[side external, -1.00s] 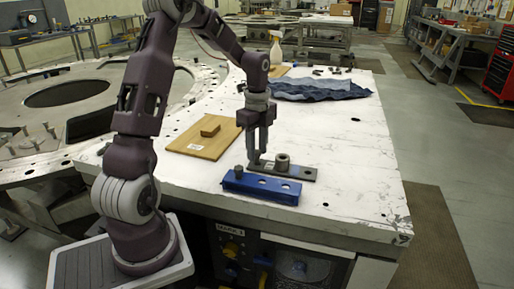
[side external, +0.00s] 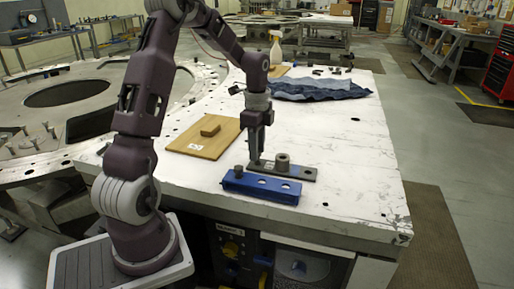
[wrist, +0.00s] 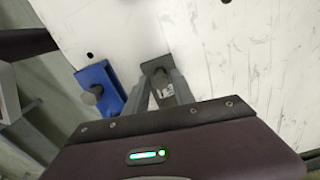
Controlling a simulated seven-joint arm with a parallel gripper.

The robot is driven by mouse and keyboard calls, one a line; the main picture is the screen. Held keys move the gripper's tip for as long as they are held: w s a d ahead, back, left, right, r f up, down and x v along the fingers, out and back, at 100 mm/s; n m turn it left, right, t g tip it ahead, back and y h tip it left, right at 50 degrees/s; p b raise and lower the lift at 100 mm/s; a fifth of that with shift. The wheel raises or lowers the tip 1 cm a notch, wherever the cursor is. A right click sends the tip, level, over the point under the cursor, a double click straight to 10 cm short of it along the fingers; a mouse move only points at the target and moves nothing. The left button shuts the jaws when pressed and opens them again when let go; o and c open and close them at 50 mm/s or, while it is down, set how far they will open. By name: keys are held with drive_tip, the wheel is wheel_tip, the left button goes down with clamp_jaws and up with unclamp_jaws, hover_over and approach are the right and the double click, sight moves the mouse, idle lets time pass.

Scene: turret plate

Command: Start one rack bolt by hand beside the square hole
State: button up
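A blue rack (side external: 262,187) with a row of round holes lies along the front edge of the table. A dark bolt (side external: 239,171) stands at its left end; its round head also shows in the wrist view (wrist: 96,90). Behind the rack lies a dark grey plate (side external: 307,173) with a raised round collar (side external: 282,161). My gripper (side external: 255,161) points down at the plate's left end, behind the rack. In the wrist view its fingers (wrist: 163,82) reach over the plate's end. Whether they grip anything is unclear. I cannot make out the square hole.
A blue cloth (side external: 320,90) and a spray bottle (side external: 276,48) are farther back. The table's right side is mostly clear.

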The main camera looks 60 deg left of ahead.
drive_tip(key=o, duration=0.6)
drive_tip(key=shift+c, duration=0.2)
wheel_tip(320, 180, up, 7)
drive_tip(key=shift+r, duration=0.1)
drive_tip(key=s+d+r+n+t, duration=0.1)
drive_tip(key=s+d+r+n, duration=0.15)
drive_tip(key=d, duration=0.25)
drive_tip(key=s+d+r+n+t+y, duration=0.1)
drive_tip(key=s+d+r, duration=0.2)
drive_tip(key=d, duration=0.3)
drive_tip(key=s+d+r+n+t, duration=0.1)
drive_tip(key=s+d+r+n, duration=0.15)
drive_tip(key=d, duration=0.25)
drive_tip(key=s+d+n+t, duration=0.1)
drive_tip(key=s+d+n, duration=0.1)
drive_tip(key=s, duration=0.3)
drive_tip(key=s+d+n+t+h, duration=0.1)
drive_tip(key=s+d+n, duration=0.1)
drive_tip(key=s+d, duration=0.2)
drive_tip(key=shift+s+d+f+t, duration=0.3)
drive_tip(key=shift+s+d+f, duration=0.1)
drive_tip(key=shift+s, duration=0.75)
